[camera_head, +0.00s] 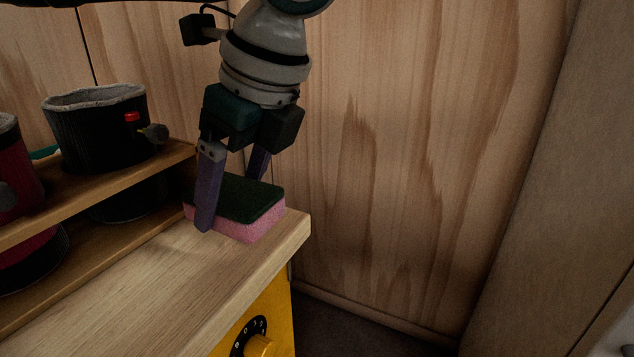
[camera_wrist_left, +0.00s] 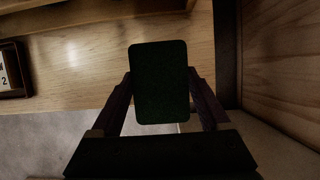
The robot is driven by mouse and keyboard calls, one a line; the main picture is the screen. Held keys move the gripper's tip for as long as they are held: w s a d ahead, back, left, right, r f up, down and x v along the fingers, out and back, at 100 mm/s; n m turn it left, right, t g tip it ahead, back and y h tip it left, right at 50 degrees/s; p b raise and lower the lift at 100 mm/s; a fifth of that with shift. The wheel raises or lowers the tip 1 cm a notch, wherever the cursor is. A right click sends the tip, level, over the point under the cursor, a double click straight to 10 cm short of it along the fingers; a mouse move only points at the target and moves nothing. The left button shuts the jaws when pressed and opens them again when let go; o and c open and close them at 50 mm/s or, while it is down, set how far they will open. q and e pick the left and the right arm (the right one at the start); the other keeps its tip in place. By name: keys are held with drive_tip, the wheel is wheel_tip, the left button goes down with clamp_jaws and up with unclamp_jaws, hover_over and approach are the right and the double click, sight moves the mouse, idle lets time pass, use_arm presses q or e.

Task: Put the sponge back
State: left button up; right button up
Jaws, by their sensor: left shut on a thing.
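The sponge (camera_head: 256,228) has a dark green top and a pink body. It is at the right end of the wooden worktop, close to the corner. My left gripper (camera_head: 232,205) comes down from above with one purple finger on the near side of the sponge and the other behind it. It is shut on the sponge. In the left wrist view the green face of the sponge (camera_wrist_left: 160,82) sits between the two fingers (camera_wrist_left: 160,95). Whether the sponge touches the worktop I cannot tell. My right gripper is in neither view.
A wooden shelf (camera_head: 100,196) stands at the left on the worktop (camera_head: 170,270). A black chalk bag (camera_head: 95,140) with a pale rim sits on it, and red and black bags are at the far left. A yellow front with a dial (camera_head: 262,345) is below. A wooden wall (camera_head: 420,150) rises behind.

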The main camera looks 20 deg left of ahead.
sight(220, 212)
use_arm(q)
drive_tip(key=shift+w+a, duration=0.1)
drive_tip(key=shift+a, duration=1.35)
wheel_tip(220, 212, down, 3)
drive_tip(key=shift+d+b, duration=0.15)
drive_tip(key=shift+b, duration=0.2)
drive_tip(key=shift+f, duration=0.3)
drive_tip(key=shift+f, duration=0.1)
drive_tip(key=o, duration=1)
drive_tip(key=shift+o, duration=0.2)
drive_tip(key=p+v, duration=0.1)
drive_tip(key=v, duration=1.1)
drive_tip(key=shift+p, duration=0.4)
